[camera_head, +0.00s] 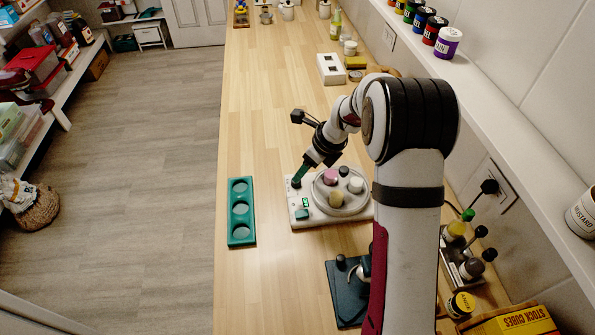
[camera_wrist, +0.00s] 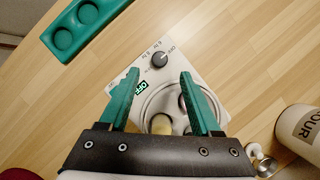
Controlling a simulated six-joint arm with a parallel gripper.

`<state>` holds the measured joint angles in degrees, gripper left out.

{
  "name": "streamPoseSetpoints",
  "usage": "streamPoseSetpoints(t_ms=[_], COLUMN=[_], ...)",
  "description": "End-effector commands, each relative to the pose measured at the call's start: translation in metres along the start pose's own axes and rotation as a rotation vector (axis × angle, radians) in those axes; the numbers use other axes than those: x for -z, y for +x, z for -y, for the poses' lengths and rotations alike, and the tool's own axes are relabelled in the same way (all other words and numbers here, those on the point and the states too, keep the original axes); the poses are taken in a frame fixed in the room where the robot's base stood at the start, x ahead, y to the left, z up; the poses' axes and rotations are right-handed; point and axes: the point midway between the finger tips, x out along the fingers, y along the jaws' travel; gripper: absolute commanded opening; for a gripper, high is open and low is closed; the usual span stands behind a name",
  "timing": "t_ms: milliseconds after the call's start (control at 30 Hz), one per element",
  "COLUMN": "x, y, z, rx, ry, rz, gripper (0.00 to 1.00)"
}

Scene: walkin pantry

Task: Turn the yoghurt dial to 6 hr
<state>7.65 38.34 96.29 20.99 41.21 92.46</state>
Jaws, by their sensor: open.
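The yoghurt maker (camera_head: 300,216) is a white base with a round tray of small jars, standing on the wooden counter. Its dial (camera_wrist: 159,60) is a dark grey knob at a corner of the base, with printed labels around it, one reading OFF. The small green display (camera_wrist: 141,88) appears to read OFF. My gripper (camera_wrist: 158,78) is open, with its green fingers spread to either side of the dial's line and nothing between them. In the head view my gripper (camera_head: 297,180) is at the dial's corner and largely hides the dial. I cannot tell whether it touches.
A green tray with round hollows (camera_head: 241,236) lies left of the yoghurt maker. A dark stand (camera_head: 345,300) is in front. A FLOUR canister (camera_wrist: 303,128) is at right in the wrist view. A white box (camera_head: 331,69) stands farther back. The counter's left strip is clear.

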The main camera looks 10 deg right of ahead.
Motion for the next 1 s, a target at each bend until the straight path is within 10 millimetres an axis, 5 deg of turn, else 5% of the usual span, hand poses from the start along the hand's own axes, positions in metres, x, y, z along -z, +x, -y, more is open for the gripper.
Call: streamPoseSetpoints(t_ms=[100, 300, 667, 1000], x=[0.000, 0.000, 0.000, 0.000], y=[0.030, 0.059, 0.065, 0.065], z=[-0.001, 0.000, 0.000, 0.000], rx=[-0.003, -0.001, 0.000, 0.000], ry=[-0.002, -0.003, -0.003, -0.003], rz=[-0.002, -0.001, 0.000, 0.000], gripper=[0.65, 0.65, 0.63, 0.01])
